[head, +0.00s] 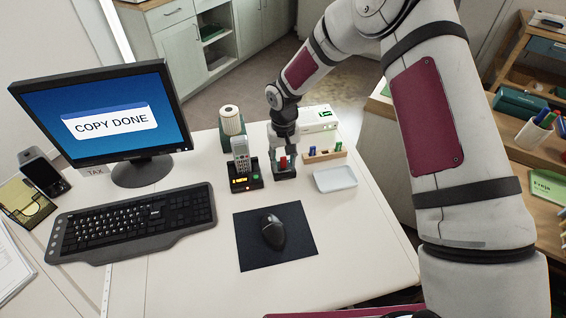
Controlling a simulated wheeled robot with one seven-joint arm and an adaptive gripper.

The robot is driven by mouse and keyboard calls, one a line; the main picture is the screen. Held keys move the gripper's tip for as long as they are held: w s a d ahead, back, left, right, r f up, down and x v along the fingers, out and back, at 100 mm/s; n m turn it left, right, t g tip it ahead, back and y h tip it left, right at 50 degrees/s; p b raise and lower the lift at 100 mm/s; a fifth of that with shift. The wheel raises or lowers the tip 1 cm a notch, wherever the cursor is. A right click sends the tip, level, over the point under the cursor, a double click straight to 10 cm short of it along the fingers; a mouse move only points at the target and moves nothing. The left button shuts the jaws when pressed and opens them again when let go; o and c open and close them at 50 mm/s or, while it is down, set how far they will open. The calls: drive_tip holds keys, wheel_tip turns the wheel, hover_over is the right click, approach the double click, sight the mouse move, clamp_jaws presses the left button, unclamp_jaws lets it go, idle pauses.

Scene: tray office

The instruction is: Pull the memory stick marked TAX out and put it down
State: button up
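My gripper (284,165) points down at the back right of the white desk, just right of a black cordless-phone dock. A small red item (283,162) shows at its fingertips; whether the fingers are closed on it is too small to tell. A dark base sits around or under the fingertips. I cannot read any mark on the red item. A pale shallow tray (335,179) lies in front of the rack.
The monitor (105,118) reads COPY DONE. The phone (242,160) stands close left of my gripper, with a striped cylinder (231,120) behind it. A white box (318,119) stands behind the rack. The mouse (273,231) lies on a dark mat. The front right desk is clear.

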idle(0.9)
clamp_jaws()
drive_tip(key=shift+r, duration=0.1)
drive_tip(key=shift+r+p, duration=0.65)
drive_tip(key=shift+r, duration=2.25)
